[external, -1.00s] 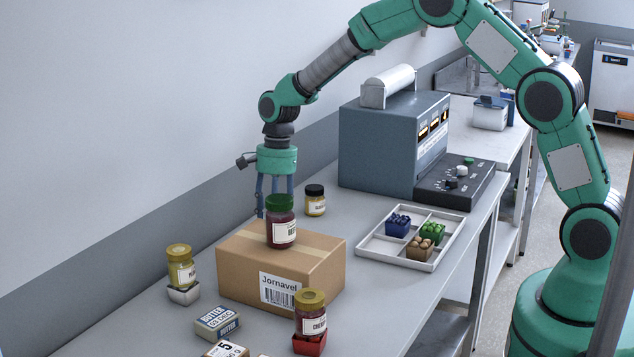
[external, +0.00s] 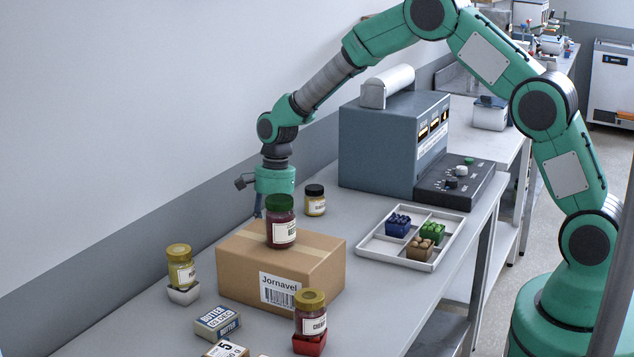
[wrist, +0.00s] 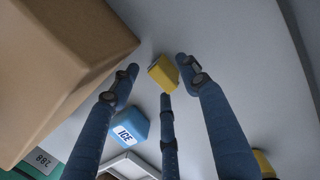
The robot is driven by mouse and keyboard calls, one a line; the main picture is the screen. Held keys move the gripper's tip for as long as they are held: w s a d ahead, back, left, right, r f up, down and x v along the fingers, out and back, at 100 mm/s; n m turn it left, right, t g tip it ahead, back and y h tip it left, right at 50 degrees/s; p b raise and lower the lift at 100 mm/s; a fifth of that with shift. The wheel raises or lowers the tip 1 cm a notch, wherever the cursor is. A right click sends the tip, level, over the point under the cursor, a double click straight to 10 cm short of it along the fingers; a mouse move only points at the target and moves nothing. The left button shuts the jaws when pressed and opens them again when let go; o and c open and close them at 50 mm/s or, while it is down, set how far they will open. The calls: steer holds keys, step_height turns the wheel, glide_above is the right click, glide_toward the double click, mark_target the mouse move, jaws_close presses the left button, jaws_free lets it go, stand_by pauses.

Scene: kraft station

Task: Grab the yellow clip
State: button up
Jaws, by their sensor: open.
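The yellow clip (wrist: 163,72) shows in the wrist view as a small yellow block with a dark end, lying on the grey tabletop. My gripper (wrist: 158,86) is open, with its blue fingers spread around the clip: one tip to the left, one to the right and one below it in the picture. I see no firm contact. In the external view my gripper (external: 275,181) points down behind the cardboard box, its fingers mostly hidden by the green-lidded jar. The clip is hidden there.
The cardboard box (external: 250,262), also in the wrist view (wrist: 55,60), stands close beside my fingers, with a green-lidded jar (external: 280,222) on it. A blue ICE block (wrist: 128,130) lies near the clip. A black-lidded jar (external: 315,200) stands behind the box.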

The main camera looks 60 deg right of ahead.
steer(key=c, duration=1)
step_height(320, 180, up, 10)
steer(key=p, duration=0.2)
stand_by(0.5)
